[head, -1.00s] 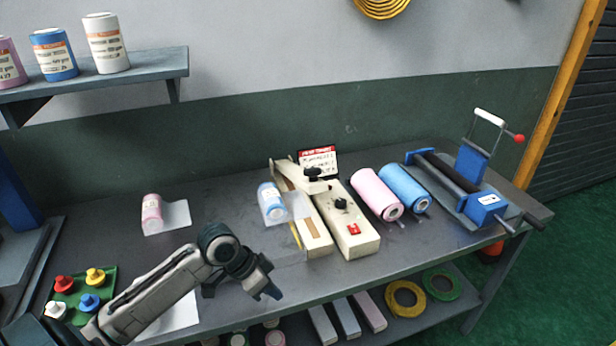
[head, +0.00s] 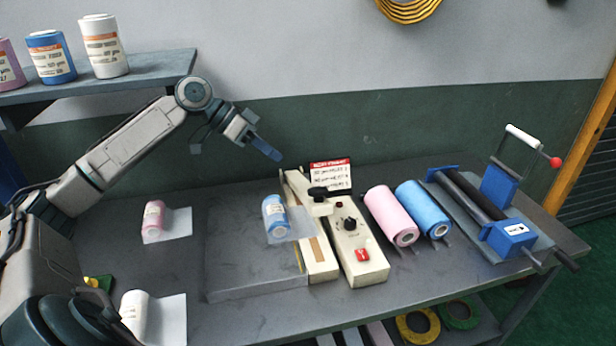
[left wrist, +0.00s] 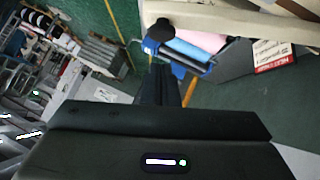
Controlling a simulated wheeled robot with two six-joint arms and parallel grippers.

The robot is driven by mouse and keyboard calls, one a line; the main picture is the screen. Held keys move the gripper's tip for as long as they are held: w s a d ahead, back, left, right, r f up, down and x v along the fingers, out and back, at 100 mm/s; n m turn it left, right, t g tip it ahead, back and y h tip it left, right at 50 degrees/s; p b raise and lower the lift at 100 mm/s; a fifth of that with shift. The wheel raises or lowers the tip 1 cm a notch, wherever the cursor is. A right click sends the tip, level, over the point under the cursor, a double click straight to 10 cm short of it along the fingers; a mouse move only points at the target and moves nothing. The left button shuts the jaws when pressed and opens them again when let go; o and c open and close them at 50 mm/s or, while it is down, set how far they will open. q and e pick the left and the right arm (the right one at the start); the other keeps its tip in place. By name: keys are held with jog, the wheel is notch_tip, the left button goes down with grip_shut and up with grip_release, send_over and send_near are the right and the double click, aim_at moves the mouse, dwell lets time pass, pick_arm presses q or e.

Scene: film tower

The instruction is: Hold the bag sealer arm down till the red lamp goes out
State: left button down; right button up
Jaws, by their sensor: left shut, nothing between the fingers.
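The cream bag sealer (head: 352,256) stands on the bench, with its cream arm (head: 297,188) raised and a black knob (head: 318,193) at the arm's front end. A red square (head: 362,255) is on the sealer's front top; I cannot tell whether it is a lit lamp. My left gripper (head: 268,152) is shut and empty, in the air up and left of the knob, apart from the sealer. In the left wrist view the shut fingers (left wrist: 165,82) point towards the black knob (left wrist: 158,33) and the cream arm (left wrist: 225,14). My right gripper is out of view.
A blue roll (head: 275,220) in a clear bag lies at the sealer's left side. A red-topped sign (head: 331,175) stands behind it. Pink (head: 391,214) and blue (head: 423,208) rolls lie to its right, then a blue-framed roller device (head: 508,238). Pink and white bagged rolls lie left.

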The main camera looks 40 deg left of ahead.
pick_arm(q)
jog(key=p, duration=0.4)
send_near(320, 189)
jog(key=x, duration=0.4)
jog(key=shift+x, duration=0.9)
